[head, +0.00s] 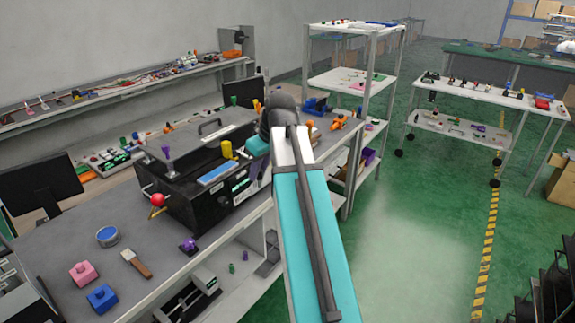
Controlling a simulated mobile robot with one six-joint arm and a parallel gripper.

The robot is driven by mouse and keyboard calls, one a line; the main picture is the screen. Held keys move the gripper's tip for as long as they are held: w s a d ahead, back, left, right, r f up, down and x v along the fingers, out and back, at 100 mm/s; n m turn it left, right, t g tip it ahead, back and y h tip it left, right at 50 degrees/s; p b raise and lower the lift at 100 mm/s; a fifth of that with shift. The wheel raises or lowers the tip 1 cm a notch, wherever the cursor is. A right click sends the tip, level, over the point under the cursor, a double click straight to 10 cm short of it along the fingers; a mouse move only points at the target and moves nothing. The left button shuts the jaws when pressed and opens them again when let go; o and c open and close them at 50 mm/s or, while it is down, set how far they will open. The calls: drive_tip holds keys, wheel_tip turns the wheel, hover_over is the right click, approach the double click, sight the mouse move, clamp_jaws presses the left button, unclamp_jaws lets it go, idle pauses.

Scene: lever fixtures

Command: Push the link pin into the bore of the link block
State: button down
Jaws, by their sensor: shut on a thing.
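I cannot pick out the link pin or the link block for certain in the head view. A black bench fixture (180,207) stands on the grey workbench. It carries a yellow cylinder (227,149), a purple-topped lever (167,155) and a red ball knob (158,200). My teal and white arm reaches from the bottom of the picture to the fixture's right side. Its dark elbow and a short teal wrist part show right of the yellow cylinder. My gripper's fingers are hidden behind the arm, and so is anything between them.
On the workbench's near part lie a blue round tin (107,236), a brush (136,263), a pink block (84,274), a blue block (102,297) and a purple knob (189,245). A monitor (42,187) stands at left. A shelf rack (350,85) stands behind. Green floor at right is open.

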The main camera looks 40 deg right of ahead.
drive_tip(key=w+a+f, duration=0.1)
drive_tip(key=w+a, duration=0.1)
drive_tip(key=a, duration=0.6)
drive_tip(key=w+a+f+m, duration=0.1)
drive_tip(key=w+a+f, duration=0.1)
drive_tip(key=a, duration=0.6)
drive_tip(key=w+a+f+m+b, duration=0.1)
drive_tip(key=w+a, duration=0.1)
drive_tip(key=a, duration=0.7)
drive_tip(key=shift+w+f+h, duration=0.3)
drive_tip(key=shift+f+h, duration=0.05)
drive_tip(key=shift+h, duration=0.05)
